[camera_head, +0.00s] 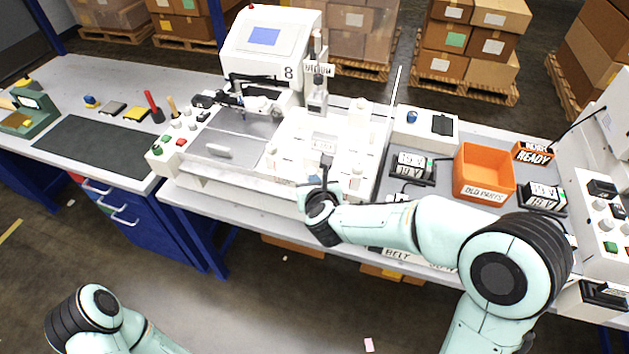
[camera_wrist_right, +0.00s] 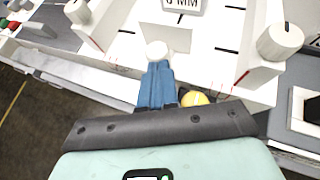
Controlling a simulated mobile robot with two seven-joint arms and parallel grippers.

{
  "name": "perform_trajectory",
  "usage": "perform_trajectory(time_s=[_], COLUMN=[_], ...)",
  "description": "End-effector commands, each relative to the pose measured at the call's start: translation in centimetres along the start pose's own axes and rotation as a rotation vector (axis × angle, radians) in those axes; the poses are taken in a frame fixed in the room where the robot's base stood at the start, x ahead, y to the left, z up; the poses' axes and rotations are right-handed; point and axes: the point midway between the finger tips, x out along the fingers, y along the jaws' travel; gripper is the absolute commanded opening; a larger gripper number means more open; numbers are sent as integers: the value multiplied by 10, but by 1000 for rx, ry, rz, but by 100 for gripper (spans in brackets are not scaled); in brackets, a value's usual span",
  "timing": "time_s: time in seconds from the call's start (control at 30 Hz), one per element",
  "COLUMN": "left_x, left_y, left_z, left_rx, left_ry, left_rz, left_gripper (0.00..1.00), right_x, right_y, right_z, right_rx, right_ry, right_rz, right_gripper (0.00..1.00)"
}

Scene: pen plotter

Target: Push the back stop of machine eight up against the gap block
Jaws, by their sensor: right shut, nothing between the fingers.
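Machine eight (camera_head: 263,45) stands at the back of the bench, a white unit with a blue screen and an "8". Its white bed (camera_head: 345,125) spreads in front and to the right. A small block marked MM, which looks like the gap block (camera_wrist_right: 183,5), sits on the bed; it also shows in the head view (camera_head: 324,142). My right gripper (camera_wrist_right: 157,72) is shut and empty over the front of the bed, its blue fingertips at a white round knob (camera_wrist_right: 157,52). Contact is unclear. I cannot tell which part is the back stop. My left gripper is out of view.
Grey knobs (camera_wrist_right: 280,41) on raised white side rails flank the bed. A yellow round piece (camera_wrist_right: 195,98) is beside my fingers. An orange bin (camera_head: 484,173) and small labelled boxes stand at right. A dark mat (camera_head: 95,147) lies at left.

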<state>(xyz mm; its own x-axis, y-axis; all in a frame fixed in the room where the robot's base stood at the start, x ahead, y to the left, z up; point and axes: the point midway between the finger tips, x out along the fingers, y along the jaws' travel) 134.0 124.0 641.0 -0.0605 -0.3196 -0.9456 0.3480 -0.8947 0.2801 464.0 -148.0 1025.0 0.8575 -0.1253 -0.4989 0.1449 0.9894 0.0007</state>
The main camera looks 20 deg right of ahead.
Motion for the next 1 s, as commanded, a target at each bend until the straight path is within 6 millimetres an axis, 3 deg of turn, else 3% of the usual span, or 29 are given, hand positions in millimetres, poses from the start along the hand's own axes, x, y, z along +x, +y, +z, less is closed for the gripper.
perform_trajectory(time_s=[0.17,0.57,1.0], left_x=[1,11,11], left_y=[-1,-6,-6], left_z=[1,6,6], left_rx=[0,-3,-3], left_ry=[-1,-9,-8], left_rz=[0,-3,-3], left_gripper=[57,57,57], right_x=[2,56,59], right_y=[-2,-32,-33], right_z=[1,31,33], right_rx=[1,1,0], right_ry=[0,2,1], right_rz=[-1,-3,-1], right_gripper=[0,0,0])
